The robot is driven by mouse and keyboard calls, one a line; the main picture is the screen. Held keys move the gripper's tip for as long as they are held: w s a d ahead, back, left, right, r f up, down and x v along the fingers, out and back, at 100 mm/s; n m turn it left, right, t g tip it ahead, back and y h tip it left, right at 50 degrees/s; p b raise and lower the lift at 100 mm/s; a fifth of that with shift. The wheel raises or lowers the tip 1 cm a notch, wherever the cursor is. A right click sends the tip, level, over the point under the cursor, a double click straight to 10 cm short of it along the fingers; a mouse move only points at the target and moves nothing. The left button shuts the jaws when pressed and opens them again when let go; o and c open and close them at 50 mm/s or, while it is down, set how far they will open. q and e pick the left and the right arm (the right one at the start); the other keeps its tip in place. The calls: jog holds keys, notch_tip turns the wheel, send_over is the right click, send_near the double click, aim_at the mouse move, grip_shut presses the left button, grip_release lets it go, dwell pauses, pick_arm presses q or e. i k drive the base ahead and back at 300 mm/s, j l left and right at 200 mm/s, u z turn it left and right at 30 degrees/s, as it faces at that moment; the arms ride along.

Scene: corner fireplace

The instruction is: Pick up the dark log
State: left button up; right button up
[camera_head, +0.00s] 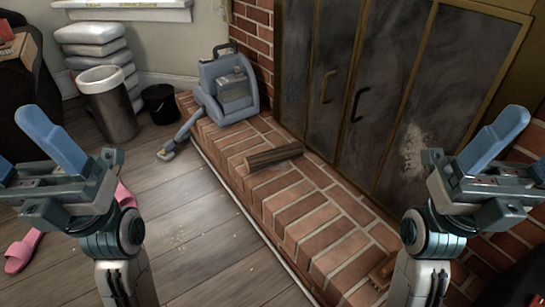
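The dark log (273,157) is a short, dark brown piece lying on its side on the raised brick hearth (318,222), near the middle of the view. It is in front of the fireplace doors, and nothing covers it. My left gripper (28,156) is at the left side of the view, raised, with its blue fingers spread apart and nothing between them. My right gripper (517,156) is at the right side, also raised, spread and empty. Both grippers are well apart from the log.
A blue-grey vacuum (232,88) stands on the hearth behind the log, its nozzle reaching the floor. Glass fireplace doors (345,85) rise behind. A small brown object (382,270) lies at the hearth's near end. A bin (107,103), black bucket (160,101) and pink slippers (22,250) are left.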

aim_at(265, 158)
jog(key=z, duration=0.85)
jog(key=i+j+z, duration=0.2)
jog(key=j+z, duration=0.25)
jog(key=j, duration=0.15)
jog(key=j+z, duration=0.95)
jog(key=j, duration=0.8)
jog(key=k+j, duration=0.1)
jog(key=j, duration=0.4)
jog(key=z, duration=0.05)
